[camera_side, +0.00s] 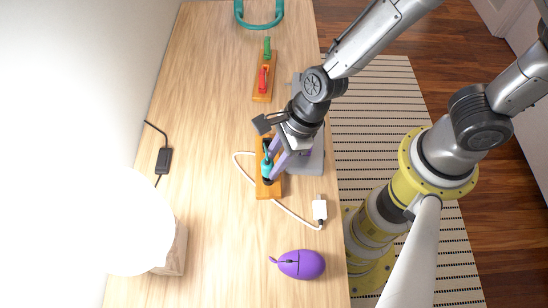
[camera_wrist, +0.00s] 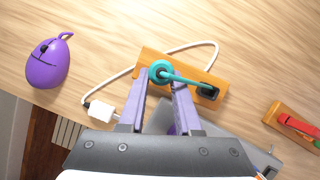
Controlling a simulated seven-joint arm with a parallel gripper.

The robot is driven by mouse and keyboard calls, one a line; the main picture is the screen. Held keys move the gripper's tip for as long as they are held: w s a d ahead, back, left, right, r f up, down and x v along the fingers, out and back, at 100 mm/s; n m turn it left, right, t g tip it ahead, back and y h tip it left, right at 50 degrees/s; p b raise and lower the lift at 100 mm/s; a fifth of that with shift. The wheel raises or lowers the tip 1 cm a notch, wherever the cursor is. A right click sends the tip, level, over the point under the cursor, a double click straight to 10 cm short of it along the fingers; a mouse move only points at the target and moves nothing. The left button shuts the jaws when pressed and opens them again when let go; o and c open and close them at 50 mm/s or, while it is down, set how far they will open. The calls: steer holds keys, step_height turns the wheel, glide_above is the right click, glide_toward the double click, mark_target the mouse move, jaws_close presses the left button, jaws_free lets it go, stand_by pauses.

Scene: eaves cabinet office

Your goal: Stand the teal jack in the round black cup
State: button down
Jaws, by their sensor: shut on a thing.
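The teal jack (camera_side: 267,168) is between the purple fingers of my gripper (camera_side: 271,163), over the near end of an orange block. In the wrist view the teal jack (camera_wrist: 160,71) shows as a ring between the fingertips (camera_wrist: 161,82), with a thin teal length running right across the block. A dark round shape, which looks like the round black cup (camera_side: 267,181), shows right at the jack's lower end; I cannot tell whether the jack is inside it or just above. A squarish black holder (camera_wrist: 209,92) is at the block's other end.
The orange block (camera_wrist: 150,55) lies on the wooden desk, with a white cable and plug (camera_side: 319,209) beside it. A purple mouse (camera_side: 302,264) is nearer. A second orange block (camera_side: 262,98) carries a red piece (camera_side: 264,80). The desk left of the block is mostly clear.

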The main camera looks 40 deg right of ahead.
steer(key=shift+f, duration=1.05)
steer(key=c, duration=0.5)
jaws_free()
steer(key=shift+v, duration=6.95)
